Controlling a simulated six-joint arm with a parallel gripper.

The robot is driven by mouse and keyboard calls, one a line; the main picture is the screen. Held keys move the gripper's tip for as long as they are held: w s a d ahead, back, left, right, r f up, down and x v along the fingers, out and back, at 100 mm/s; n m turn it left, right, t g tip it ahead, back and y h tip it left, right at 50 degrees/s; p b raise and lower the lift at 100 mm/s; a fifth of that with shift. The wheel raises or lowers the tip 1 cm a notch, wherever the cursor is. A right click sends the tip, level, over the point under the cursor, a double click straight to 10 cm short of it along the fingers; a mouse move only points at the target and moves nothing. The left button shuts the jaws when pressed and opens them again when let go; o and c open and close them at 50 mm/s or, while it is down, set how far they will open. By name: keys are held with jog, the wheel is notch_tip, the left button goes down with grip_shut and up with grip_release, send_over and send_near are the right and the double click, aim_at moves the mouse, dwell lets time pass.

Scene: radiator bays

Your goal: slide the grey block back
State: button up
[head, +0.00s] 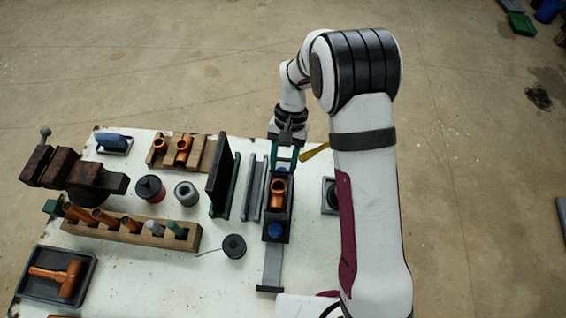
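A dark grey block (290,222) sits on a light grey rail (271,268) near the table's middle right. A copper fitting (278,192) lies in it, with a blue knob (275,230) at its near end. Another blue piece shows at its far end. I cannot tell for certain whether this dark block is the task's grey block. My gripper (283,164) points down at the far end of this fixture.
Grey bars (252,190) and an upright black plate (219,176) stand close on the left. A dark square piece (330,194) is on the right, partly behind my arm. A black spool (234,246) lies to the near left. A wooden rack (150,236) stands farther left.

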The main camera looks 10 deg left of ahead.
jog(key=o, duration=0.3)
jog(key=v, duration=1.5)
jog(key=shift+w+r, duration=0.2)
jog(key=shift+r, duration=0.1)
